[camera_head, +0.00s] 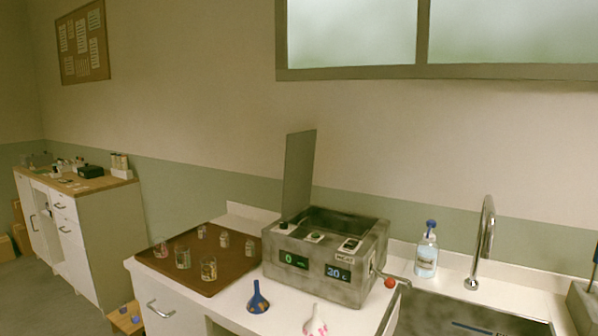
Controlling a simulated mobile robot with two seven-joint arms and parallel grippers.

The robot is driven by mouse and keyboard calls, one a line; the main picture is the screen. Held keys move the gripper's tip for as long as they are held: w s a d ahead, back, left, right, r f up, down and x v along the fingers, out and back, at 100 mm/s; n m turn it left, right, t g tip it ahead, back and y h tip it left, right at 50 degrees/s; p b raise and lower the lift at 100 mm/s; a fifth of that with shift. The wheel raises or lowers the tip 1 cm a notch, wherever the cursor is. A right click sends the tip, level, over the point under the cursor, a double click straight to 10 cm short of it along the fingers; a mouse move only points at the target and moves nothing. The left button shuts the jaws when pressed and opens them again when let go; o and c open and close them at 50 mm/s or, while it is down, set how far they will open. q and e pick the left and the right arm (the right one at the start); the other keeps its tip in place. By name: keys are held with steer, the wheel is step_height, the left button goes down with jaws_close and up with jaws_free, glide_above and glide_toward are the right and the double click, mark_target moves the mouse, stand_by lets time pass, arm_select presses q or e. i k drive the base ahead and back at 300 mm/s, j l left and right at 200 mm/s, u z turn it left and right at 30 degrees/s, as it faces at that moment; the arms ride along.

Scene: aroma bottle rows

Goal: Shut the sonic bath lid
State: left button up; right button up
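The sonic bath (318,274) is a grey metal box on the white counter, with two lit displays on its front reading about 0 and 20 C. Its lid (299,172) is a flat grey panel standing almost upright at the left side of the box, so the basin (335,222) is open at the top. A crank with a red knob (390,283) sticks out on the right side. Neither of my grippers is in view.
A brown tray (205,290) with several glass vessels lies left of the bath. A blue funnel (258,300) and a white-pink funnel (315,322) stand in front. A soap bottle (426,256), tap (484,240) and sink (450,318) are at right.

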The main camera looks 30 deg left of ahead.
mark_target(300, 152)
steer(key=j+z, duration=0.1)
steer(key=j, duration=0.75)
steer(key=j+z, duration=0.15)
steer(key=j, duration=0.7)
steer(key=j+z, duration=0.1)
steer(key=j, duration=0.75)
steer(key=k+j+z, duration=0.1)
steer(key=j, duration=0.7)
steer(key=k+j+z, duration=0.1)
steer(key=j, duration=0.75)
steer(key=i+l+z, duration=0.2)
steer(key=l, duration=0.25)
steer(key=i+l+z, duration=0.15)
steer(key=i+l, duration=0.25)
